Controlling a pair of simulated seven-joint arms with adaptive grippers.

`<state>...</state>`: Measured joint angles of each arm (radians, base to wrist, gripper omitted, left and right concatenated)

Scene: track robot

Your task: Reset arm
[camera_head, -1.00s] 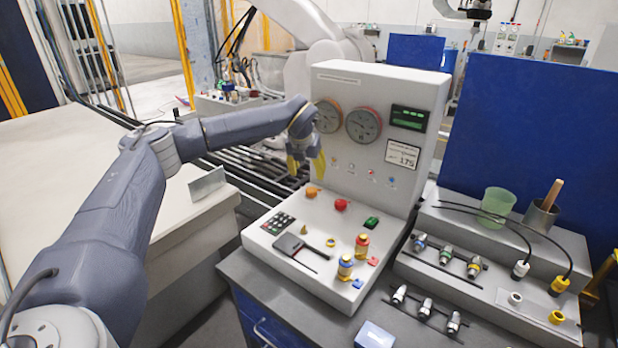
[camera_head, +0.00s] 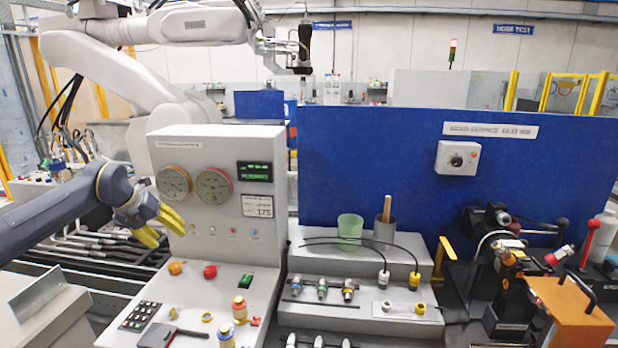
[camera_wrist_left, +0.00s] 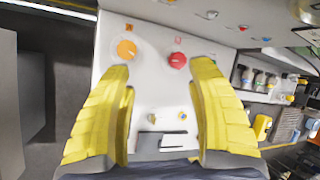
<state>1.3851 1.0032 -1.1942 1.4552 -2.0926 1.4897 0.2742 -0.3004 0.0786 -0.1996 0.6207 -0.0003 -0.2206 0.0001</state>
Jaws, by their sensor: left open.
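My left gripper (camera_head: 160,228) has yellow fingers and reaches in from the left, in front of the lower left edge of the white control panel (camera_head: 240,160). In the left wrist view its two fingers (camera_wrist_left: 160,100) stand wide apart with nothing between them. Beyond them lie the panel's orange knob (camera_wrist_left: 126,49) and red knob (camera_wrist_left: 177,60), which also show in the head view as an orange knob (camera_head: 176,268) and a red knob (camera_head: 210,272). The fingers look clear of the knobs. My right gripper does not show.
A green cup (camera_head: 349,230) and a metal cup (camera_head: 385,230) stand on a stepped white rack with hose fittings. A blue board (camera_head: 400,180) rises behind. An orange box (camera_head: 572,312) and tools crowd the right. A large white robot arm (camera_head: 130,75) stands behind the panel.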

